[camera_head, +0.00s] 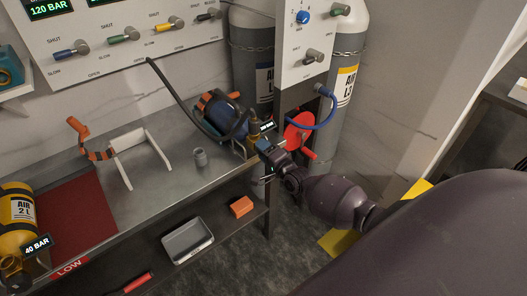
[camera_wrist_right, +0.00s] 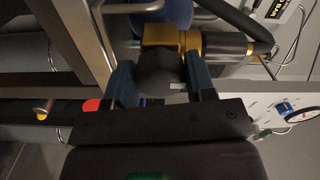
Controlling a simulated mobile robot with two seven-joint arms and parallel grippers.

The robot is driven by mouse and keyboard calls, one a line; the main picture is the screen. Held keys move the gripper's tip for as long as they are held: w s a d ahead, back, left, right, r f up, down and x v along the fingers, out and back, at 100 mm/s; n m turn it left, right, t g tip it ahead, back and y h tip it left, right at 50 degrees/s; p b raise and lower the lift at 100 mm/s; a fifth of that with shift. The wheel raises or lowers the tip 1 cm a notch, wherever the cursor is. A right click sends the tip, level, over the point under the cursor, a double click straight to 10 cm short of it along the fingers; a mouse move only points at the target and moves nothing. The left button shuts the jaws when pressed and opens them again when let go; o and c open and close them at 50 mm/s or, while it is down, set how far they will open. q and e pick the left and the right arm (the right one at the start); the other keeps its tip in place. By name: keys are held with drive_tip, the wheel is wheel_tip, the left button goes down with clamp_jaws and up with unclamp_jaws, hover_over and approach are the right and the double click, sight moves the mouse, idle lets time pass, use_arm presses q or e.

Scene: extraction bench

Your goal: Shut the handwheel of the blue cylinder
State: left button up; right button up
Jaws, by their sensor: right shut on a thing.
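The blue cylinder (camera_head: 222,112) lies in a stand at the right end of the steel bench, with an orange strap around it. Its brass valve (camera_head: 256,131) points toward my right gripper (camera_head: 270,152). In the right wrist view the brass valve (camera_wrist_right: 165,37) is at the top, with the dark handwheel (camera_wrist_right: 158,75) below it. My right gripper (camera_wrist_right: 160,85) has one blue-grey finger on each side of the handwheel and is shut on it. In the head view the gripper and a display tag partly hide the valve end. My left gripper is not in view.
A black hose (camera_head: 178,98) runs from the wall panel to the valve. A post and a red disc (camera_head: 299,131) stand close to the right gripper.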

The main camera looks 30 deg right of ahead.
idle(0.3)
drive_tip(key=o, duration=0.9)
drive_tip(key=shift+o, duration=0.2)
drive_tip(key=s, duration=1)
drive_tip(key=shift+s+d, duration=0.4)
drive_tip(key=shift+d, duration=0.05)
